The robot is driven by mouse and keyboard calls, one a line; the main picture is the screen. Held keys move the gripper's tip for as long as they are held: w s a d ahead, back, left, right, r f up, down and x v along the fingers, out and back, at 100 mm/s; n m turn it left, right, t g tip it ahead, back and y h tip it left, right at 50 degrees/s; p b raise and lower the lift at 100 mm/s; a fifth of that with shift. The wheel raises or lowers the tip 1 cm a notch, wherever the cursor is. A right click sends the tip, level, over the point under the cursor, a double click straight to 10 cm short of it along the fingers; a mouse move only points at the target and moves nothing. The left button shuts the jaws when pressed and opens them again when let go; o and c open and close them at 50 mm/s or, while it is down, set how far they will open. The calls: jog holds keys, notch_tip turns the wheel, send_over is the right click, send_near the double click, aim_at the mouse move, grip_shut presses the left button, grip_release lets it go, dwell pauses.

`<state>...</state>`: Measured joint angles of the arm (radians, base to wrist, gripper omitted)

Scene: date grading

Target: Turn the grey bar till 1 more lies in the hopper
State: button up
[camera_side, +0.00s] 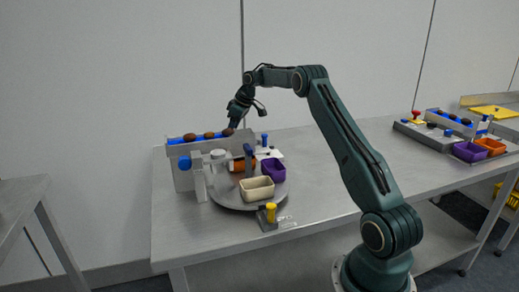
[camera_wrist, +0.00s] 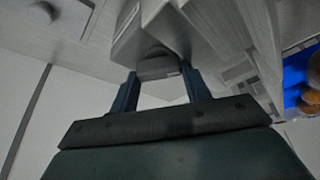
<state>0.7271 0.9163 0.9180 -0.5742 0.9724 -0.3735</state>
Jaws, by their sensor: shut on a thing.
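In the side view my gripper (camera_side: 234,122) is at the back right end of the grey feeder (camera_side: 184,179), pointing down. Its fingertips are too small to make out there. In the wrist view my gripper (camera_wrist: 159,74) has a grey piece (camera_wrist: 157,67) between its two fingers, and is shut on it. This looks like the grey bar, though most of its length is hidden. Dark brown dates (camera_side: 189,137) lie in a row on the feeder's blue channel (camera_side: 176,141). The blue channel (camera_wrist: 296,68) also shows at the wrist view's right edge. I cannot make out the hopper's inside.
A round grey turntable (camera_side: 226,198) carries a cream bin (camera_side: 257,194), a purple bin (camera_side: 273,172) and an orange bin (camera_side: 240,164). A yellow knob (camera_side: 270,210) stands at the front. The table's middle right is clear. A similar station with a purple bin (camera_side: 467,152) stands far right.

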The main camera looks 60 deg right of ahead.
jog(key=shift+s+d+n, duration=0.15)
jog(key=shift+s+n, duration=0.15)
jog(key=shift+n, duration=0.2)
jog(key=o, duration=1)
jog(key=shift+f, duration=0.1)
jog(key=shift+r, duration=0.2)
jog(key=v, duration=0.5)
jog(key=shift+w+d+r, duration=0.3)
jog(key=shift+r, duration=0.2)
jog(key=shift+c, duration=0.3)
jog(key=shift+v, duration=1)
jog(key=shift+o, duration=0.3)
jog(key=shift+m+y, duration=0.3)
jog(key=shift+y, duration=0.3)
jog(key=x, duration=0.7)
jog(key=shift+s+d+f, duration=0.15)
jog(key=shift+s+f, duration=0.05)
jog(key=shift+s, duration=0.15)
